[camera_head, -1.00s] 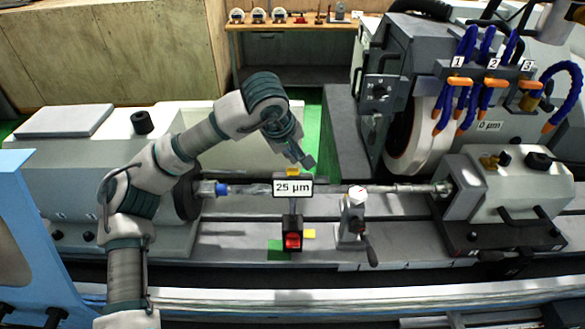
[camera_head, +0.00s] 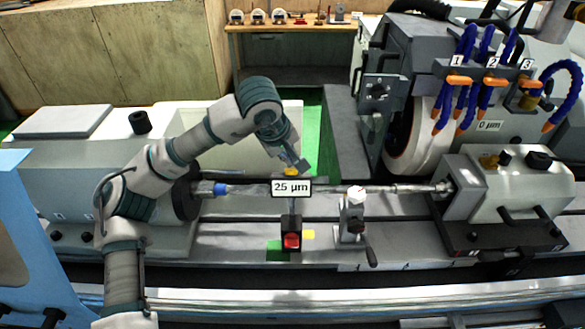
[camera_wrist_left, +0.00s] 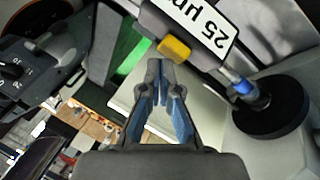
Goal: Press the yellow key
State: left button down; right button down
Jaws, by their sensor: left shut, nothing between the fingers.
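The yellow key (camera_head: 291,171) is a small block just above the top edge of the white "25 µm" sign (camera_head: 291,188). My left gripper (camera_head: 303,167) is shut and empty, with its tips right beside the key's right side in the head view. In the left wrist view the yellow key (camera_wrist_left: 174,49) shows just ahead and to the right of the shut fingertips (camera_wrist_left: 160,64), beside the sign (camera_wrist_left: 190,28). I cannot tell whether the tips touch the key. My right gripper is not in view.
A horizontal shaft (camera_head: 250,189) runs behind the sign. A red button (camera_head: 292,241) is on the black box below it. A lever clamp (camera_head: 354,215) stands to the right, with the grinding wheel (camera_head: 418,135) farther back.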

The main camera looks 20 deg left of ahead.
pick_arm(q)
jog(key=shift+f, duration=0.1)
jog(key=shift+s+a+f, duration=0.15)
jog(key=shift+a+f, duration=0.15)
jog(key=shift+a, duration=0.2)
jog(key=shift+d, duration=0.4)
jog(key=shift+r, duration=0.15)
jog(key=shift+d+r, duration=0.1)
jog(key=shift+r, duration=0.05)
jog(key=shift+w+r+p, duration=0.3)
jog(key=shift+r+p, duration=0.3)
jog(key=shift+p, duration=0.15)
